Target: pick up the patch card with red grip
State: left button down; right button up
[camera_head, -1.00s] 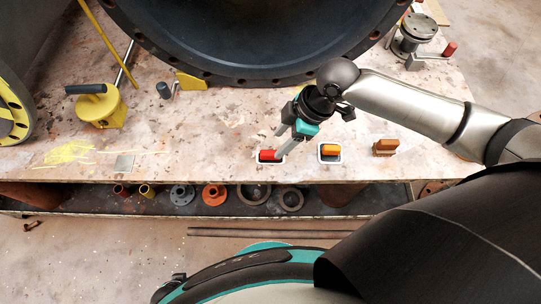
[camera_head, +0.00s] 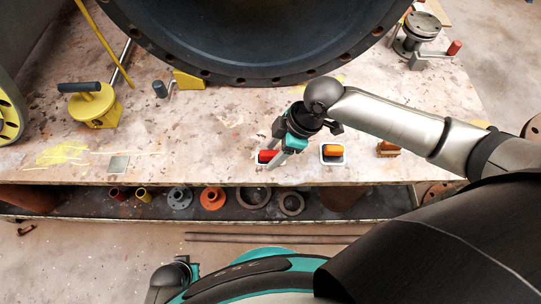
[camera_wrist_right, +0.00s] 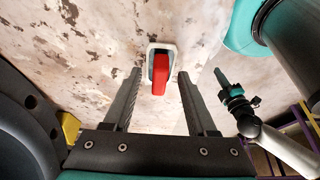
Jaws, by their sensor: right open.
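Whether the tips are level with the grip is hard to tell. What looks like my left gripper (camera_wrist_right: 226,84) shows small at the right of the wrist view; its jaws are unclear.
An orange-gripped card (camera_head: 332,150) in a white-rimmed holder and an orange-brown block (camera_head: 388,148) stand to the right. A large dark pipe flange (camera_head: 250,75) rises behind. A yellow handled tool (camera_head: 95,105) stands left. Flanges and rings lie on the shelf below.

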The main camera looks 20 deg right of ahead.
jog(key=shift+a+f, duration=0.1)
jog(key=shift+f, duration=0.15)
jog(key=shift+c, duration=0.3)
grip_shut()
